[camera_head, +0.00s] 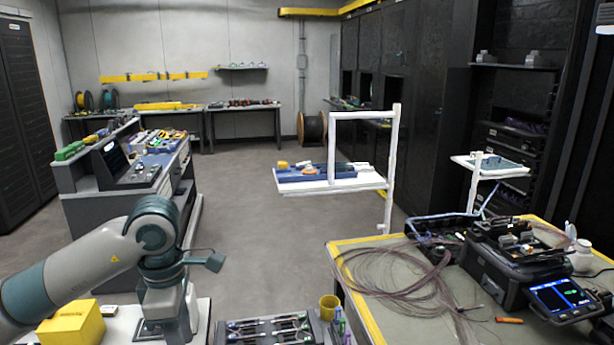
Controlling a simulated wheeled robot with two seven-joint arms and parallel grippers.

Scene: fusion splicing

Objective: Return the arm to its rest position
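My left arm (75,268) comes in from the lower left, grey with teal joints. It bends at a teal joint and its wrist part points down over the white worktop (202,318) at the bottom left. The fingertips of my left gripper cannot be made out, and I cannot tell whether it holds anything. A small teal bracket (207,262) sticks out to the right from the wrist. My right arm and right gripper are not in view.
A yellow box (72,324) and a tool tray (268,331) sit near the arm, with a yellow cup (328,307). The right table carries coiled fibre (395,280), a black splicer (510,255) and a screen (560,298). A white-framed cart (372,180) stands mid-floor; floor around it is clear.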

